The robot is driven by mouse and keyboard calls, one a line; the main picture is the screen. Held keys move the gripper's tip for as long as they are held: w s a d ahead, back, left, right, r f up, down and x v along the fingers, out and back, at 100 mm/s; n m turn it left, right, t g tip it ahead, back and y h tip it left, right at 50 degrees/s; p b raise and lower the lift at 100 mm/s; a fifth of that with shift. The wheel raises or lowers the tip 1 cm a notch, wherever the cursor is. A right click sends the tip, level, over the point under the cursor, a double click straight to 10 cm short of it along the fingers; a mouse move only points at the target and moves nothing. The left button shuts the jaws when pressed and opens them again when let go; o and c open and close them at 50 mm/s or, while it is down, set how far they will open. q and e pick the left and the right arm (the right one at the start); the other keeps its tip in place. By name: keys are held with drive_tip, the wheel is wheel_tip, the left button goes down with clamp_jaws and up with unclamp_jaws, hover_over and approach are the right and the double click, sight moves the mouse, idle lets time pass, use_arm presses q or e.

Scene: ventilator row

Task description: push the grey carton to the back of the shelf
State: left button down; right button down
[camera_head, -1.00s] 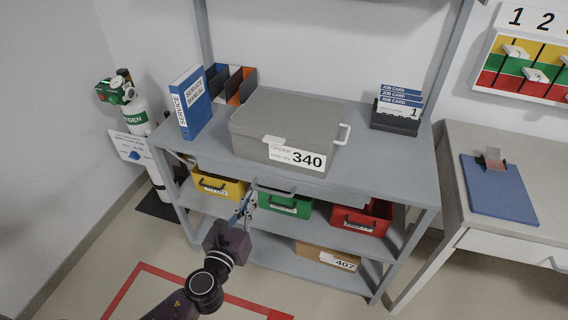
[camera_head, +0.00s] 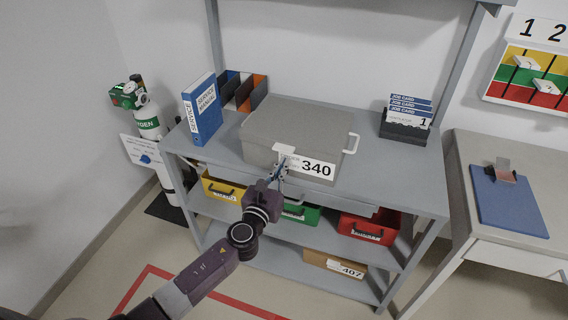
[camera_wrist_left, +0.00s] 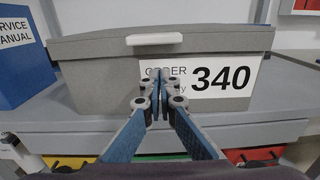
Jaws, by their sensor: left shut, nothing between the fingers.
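The grey carton (camera_head: 300,132) with a lid and a white label reading 340 sits on the top shelf (camera_head: 372,165) of the grey rack. In the left wrist view the carton's front face (camera_wrist_left: 100,82) fills the middle. My left gripper (camera_head: 281,168) is shut and empty, with its fingertips in front of the carton's front face, over the left part of the label. In the left wrist view the fingertips (camera_wrist_left: 160,82) overlap the label. I cannot tell whether they touch it. My right gripper is not in view.
A blue service manual (camera_head: 202,110) and file dividers (camera_head: 243,92) stand left of the carton. A job card holder (camera_head: 404,122) stands to its right. Yellow (camera_head: 222,188), green (camera_head: 300,212) and red (camera_head: 368,226) bins sit below. An oxygen cylinder (camera_head: 148,125) stands left of the rack.

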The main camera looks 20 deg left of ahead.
use_arm(q)
drive_tip(key=shift+w, duration=0.5)
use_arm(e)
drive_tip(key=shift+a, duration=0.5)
